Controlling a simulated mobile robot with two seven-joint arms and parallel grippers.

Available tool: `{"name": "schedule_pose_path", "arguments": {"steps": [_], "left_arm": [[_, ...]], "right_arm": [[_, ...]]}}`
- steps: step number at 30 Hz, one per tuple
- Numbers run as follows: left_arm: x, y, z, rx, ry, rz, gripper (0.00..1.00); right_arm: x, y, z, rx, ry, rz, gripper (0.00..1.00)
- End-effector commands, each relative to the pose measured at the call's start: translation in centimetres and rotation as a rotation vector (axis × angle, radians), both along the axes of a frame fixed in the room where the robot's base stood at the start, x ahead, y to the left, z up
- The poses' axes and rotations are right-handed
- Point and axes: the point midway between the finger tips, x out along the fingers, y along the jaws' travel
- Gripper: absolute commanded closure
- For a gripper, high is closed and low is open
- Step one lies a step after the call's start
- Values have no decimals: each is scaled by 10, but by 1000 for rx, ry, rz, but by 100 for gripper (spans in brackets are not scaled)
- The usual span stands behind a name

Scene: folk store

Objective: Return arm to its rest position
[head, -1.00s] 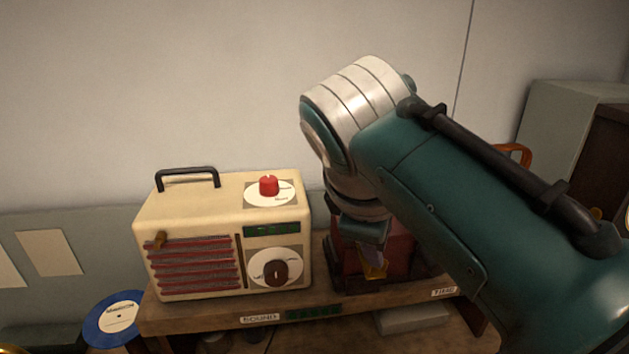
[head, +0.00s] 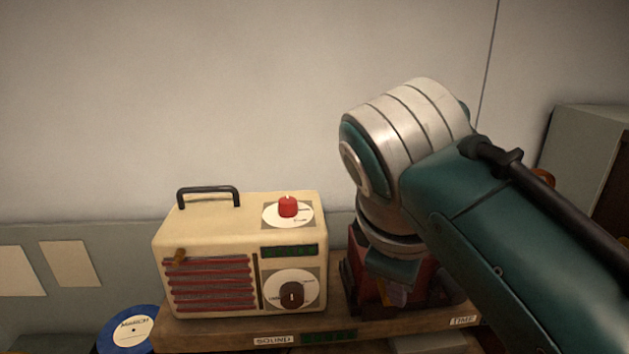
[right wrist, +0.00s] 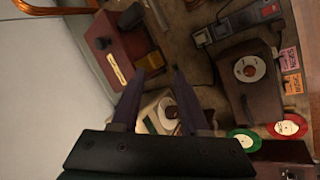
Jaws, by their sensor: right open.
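My right arm (head: 400,125), teal with a white banded joint, comes in from the right in the head view. Its wrist points down in front of a dark red box (head: 430,270) on the wooden shelf (head: 390,326) and hides part of that box. In the right wrist view the two dark fingers of my right gripper (right wrist: 160,88) are apart with nothing held between them. A cream radio (head: 215,275) stands left of the arm, apart from it. It also shows just past the fingers in the right wrist view (right wrist: 150,108). My left gripper is not in view.
A blue record (head: 130,330) lies left of the shelf. A grey cabinet (head: 580,150) stands at the right. In the right wrist view a brown record player (right wrist: 270,88) and green and red discs (right wrist: 288,127) are at the right. The wall area above the radio is clear.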

Motion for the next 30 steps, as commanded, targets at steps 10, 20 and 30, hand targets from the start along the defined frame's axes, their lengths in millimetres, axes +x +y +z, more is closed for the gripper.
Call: {"name": "schedule_pose_path", "arguments": {"steps": [10, 20, 30], "left_arm": [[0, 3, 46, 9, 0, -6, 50], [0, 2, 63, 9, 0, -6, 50], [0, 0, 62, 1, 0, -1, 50]], "right_arm": [[-159, -48, -15, 409, 25, -481, 55], [-242, -61, 27, 573, 24, -693, 55], [-245, -61, 28, 580, 24, -701, 55]]}}
